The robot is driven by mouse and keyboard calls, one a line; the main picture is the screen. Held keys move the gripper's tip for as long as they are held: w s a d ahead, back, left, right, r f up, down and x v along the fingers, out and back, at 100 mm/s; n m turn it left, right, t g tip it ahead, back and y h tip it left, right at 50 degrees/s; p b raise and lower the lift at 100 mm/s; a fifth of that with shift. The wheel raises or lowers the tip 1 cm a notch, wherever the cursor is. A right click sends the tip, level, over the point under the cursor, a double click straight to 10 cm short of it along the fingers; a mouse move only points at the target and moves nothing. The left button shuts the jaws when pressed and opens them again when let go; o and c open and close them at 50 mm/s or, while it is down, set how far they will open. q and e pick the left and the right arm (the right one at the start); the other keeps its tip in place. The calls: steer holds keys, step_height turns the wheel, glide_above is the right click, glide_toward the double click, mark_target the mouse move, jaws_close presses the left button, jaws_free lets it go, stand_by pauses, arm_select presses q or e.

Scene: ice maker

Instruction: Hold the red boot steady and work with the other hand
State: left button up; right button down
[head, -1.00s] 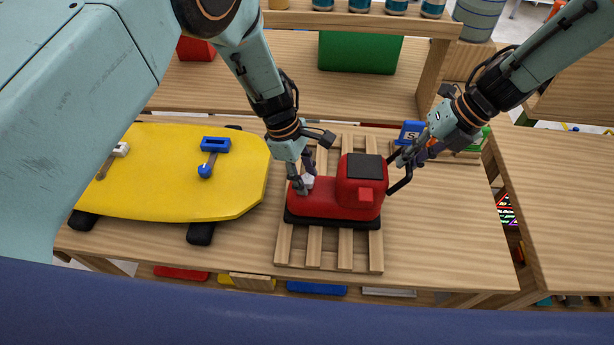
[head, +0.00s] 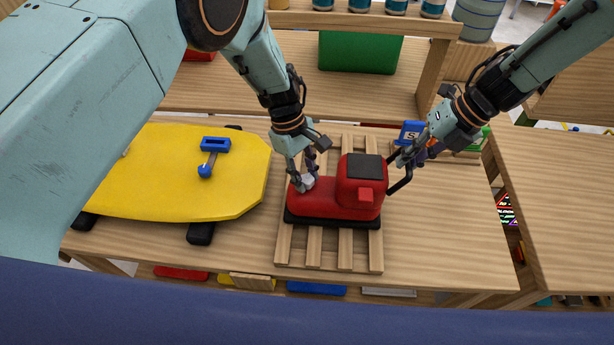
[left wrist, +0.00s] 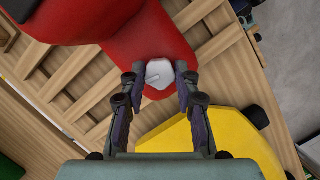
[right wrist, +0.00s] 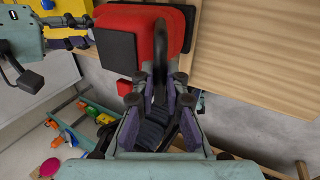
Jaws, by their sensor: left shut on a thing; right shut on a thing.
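The red boot (head: 362,190) has a black sole and a black square top and stands upright on a slatted wooden rack (head: 345,258). A small white knob (head: 307,182) sits on its low toe end; it also shows in the left wrist view (left wrist: 159,73). My left gripper (head: 303,176) is shut on this white knob from above, its fingers on either side in the left wrist view (left wrist: 155,88). My right gripper (head: 400,163) is shut on the black loop handle (head: 404,182) at the boot's right side. In the right wrist view the handle (right wrist: 160,75) runs between its fingers.
A yellow board (head: 190,185) with a blue lever (head: 212,150) on top lies left of the rack. A blue block (head: 411,131) stands behind my right gripper. A green box (head: 360,52) is on the shelf behind. The table right of the rack is clear.

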arm_select(q)
steer(key=m, duration=0.3)
steer(key=shift+d+g+y, duration=0.1)
steer(key=shift+g+y, duration=0.2)
steer(key=shift+y, duration=0.1)
steer(key=m, duration=0.3)
steer(key=shift+w+g+y, duration=0.1)
steer(key=shift+g+y, duration=0.2)
steer(key=shift+y, duration=0.1)
steer(key=o, duration=0.8)
steer(key=shift+r, duration=3)
